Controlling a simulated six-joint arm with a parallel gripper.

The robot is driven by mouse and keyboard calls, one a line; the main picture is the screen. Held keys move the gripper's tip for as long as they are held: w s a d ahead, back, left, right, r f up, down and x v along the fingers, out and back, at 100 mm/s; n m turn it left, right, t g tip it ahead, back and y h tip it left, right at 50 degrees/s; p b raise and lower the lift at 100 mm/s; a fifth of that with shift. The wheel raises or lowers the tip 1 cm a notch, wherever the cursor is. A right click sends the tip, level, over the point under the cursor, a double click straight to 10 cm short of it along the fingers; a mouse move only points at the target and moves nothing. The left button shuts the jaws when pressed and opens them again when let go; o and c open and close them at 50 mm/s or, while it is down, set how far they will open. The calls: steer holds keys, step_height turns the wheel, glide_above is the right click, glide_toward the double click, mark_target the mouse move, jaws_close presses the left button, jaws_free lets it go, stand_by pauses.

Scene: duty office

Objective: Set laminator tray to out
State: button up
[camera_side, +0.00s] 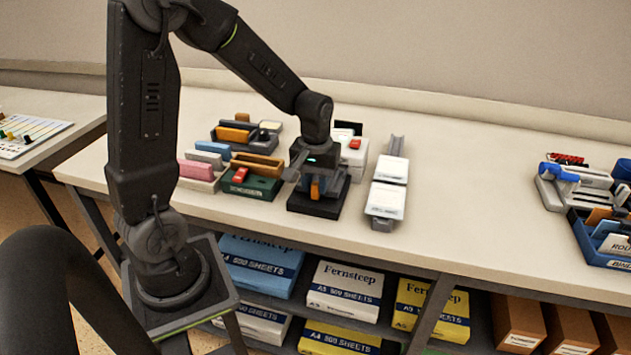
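My gripper (313,183) points down over a black device (318,207) near the front middle of the bench. A small orange part (315,188) shows at the fingertips; I cannot tell whether the fingers touch it. The gripper hides much of the device, and the finger gap is too small to read. No laminator label is legible. To the right, a grey rail-like unit (396,146) carries two white plates (387,199), one behind the other; I cannot tell whether this or the black device is the laminator.
A green box with a red part (250,187) and coloured blocks (199,170) stand close left of my gripper. A white device with a red button (354,150) is just behind. The bench is clear to the right up to a blue organiser (600,255).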

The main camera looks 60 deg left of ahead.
jaws_close()
steer(key=shift+s+d, duration=1.45)
steer(key=shift+o, duration=1.8)
jaws_free()
step_height(320, 180, up, 14)
steer(key=shift+f, duration=0.1)
